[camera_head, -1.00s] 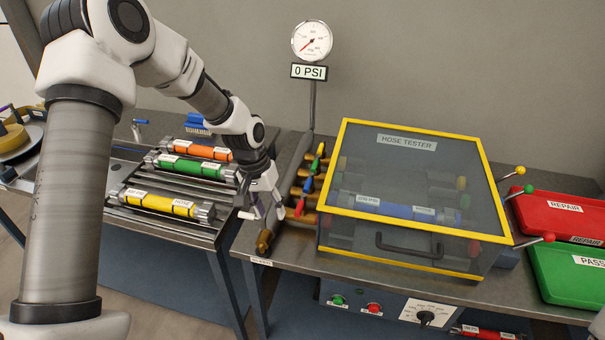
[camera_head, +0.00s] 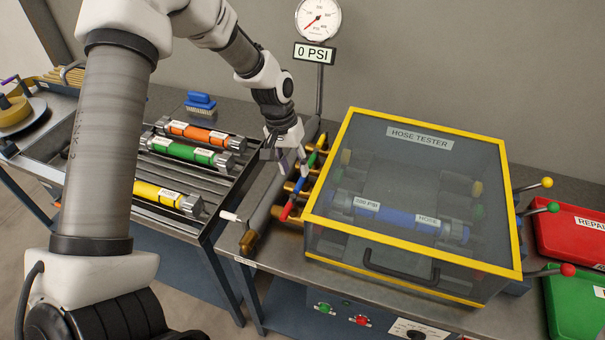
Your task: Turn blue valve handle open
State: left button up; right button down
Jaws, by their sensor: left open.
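The blue valve handle (camera_head: 306,184) is on the brass manifold left of the hose tester, between a red handle (camera_head: 287,210) and a green handle (camera_head: 312,159). It is small and partly crowded by its neighbours. My left gripper (camera_head: 291,162) is open and empty, fingers pointing down, just left of the green and blue handles. I cannot tell whether a finger touches a handle. My right gripper is not in view.
The hose tester (camera_head: 352,118) with a clear lid and yellow frame stands right of the manifold. A white-tipped lever (camera_head: 230,217) sticks out left of it. A gauge (camera_head: 319,19) reads 0 PSI. Orange (camera_head: 195,133), green and yellow hoses lie on the left rack.

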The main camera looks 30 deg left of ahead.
aim_at(297, 185)
pick_arm(q)
jog(key=f, duration=0.5)
jog(key=shift+d+p, duration=0.3)
jog(key=shift+d, duration=0.1)
jog(key=shift+w+f, duration=0.1)
jog(key=shift+f, duration=0.05)
jog(key=shift+c, duration=0.9)
jog(key=shift+s, duration=0.2)
grip_shut()
